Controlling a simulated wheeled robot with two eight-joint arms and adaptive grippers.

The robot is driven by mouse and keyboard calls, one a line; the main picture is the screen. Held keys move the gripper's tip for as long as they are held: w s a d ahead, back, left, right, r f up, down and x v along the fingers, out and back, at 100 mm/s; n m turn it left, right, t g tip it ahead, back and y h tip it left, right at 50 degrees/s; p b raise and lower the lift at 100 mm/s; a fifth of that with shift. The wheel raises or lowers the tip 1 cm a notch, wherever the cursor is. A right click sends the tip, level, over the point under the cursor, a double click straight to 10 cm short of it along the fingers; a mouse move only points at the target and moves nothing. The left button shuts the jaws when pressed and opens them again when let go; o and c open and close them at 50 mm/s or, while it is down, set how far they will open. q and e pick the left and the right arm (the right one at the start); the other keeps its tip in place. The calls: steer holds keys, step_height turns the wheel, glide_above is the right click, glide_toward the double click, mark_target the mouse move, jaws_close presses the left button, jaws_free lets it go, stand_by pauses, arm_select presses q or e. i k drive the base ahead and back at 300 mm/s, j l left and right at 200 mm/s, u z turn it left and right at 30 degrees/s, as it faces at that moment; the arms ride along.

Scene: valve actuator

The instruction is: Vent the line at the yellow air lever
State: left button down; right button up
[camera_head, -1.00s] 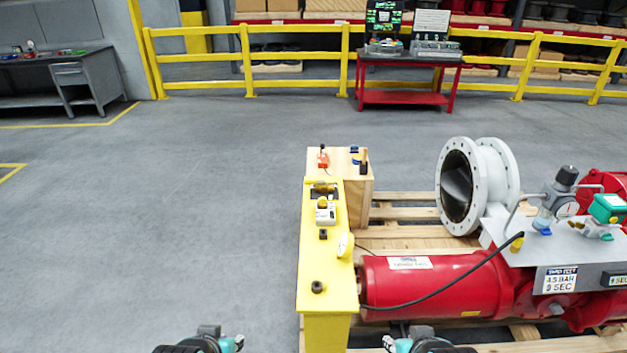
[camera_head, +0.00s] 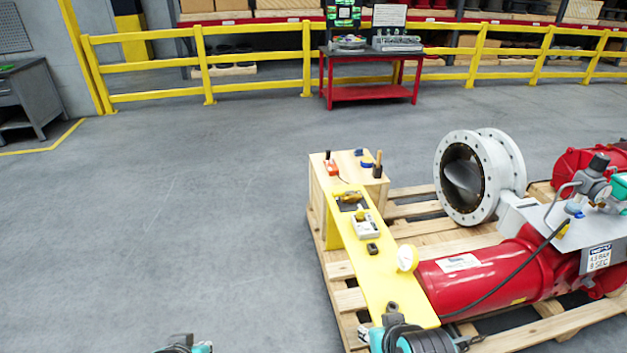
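A small yellow part (camera_head: 564,228), possibly the yellow air lever, shows beside the black hose on the grey plate of the red actuator (camera_head: 478,275). It is too small to tell its setting. Another yellow-handled item (camera_head: 349,197) lies on the yellow bench. My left gripper (camera_head: 186,346) is at the bottom edge, over floor, left of the bench and mostly cut off. My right gripper (camera_head: 412,340) is at the bottom edge by the near end of the bench, well left of the plate. The fingers of both are too cut off to judge.
A white flanged valve (camera_head: 470,180) sits on the pallet (camera_head: 346,300). Floor to the left is clear.

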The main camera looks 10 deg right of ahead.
mark_target(339, 193)
steer(key=i+j+z, duration=0.1)
steer(key=i+j, duration=0.35)
steer(key=i+j+z, duration=0.1)
steer(key=i+j, duration=0.35)
steer(key=j, duration=0.15)
steer(key=i+j+z, duration=0.15)
steer(key=i+j, duration=0.25)
steer(key=j, duration=0.2)
steer(key=i+l, duration=0.2)
steer(key=i, duration=0.4)
steer(key=i+l+z, duration=0.15)
steer(key=i, duration=0.4)
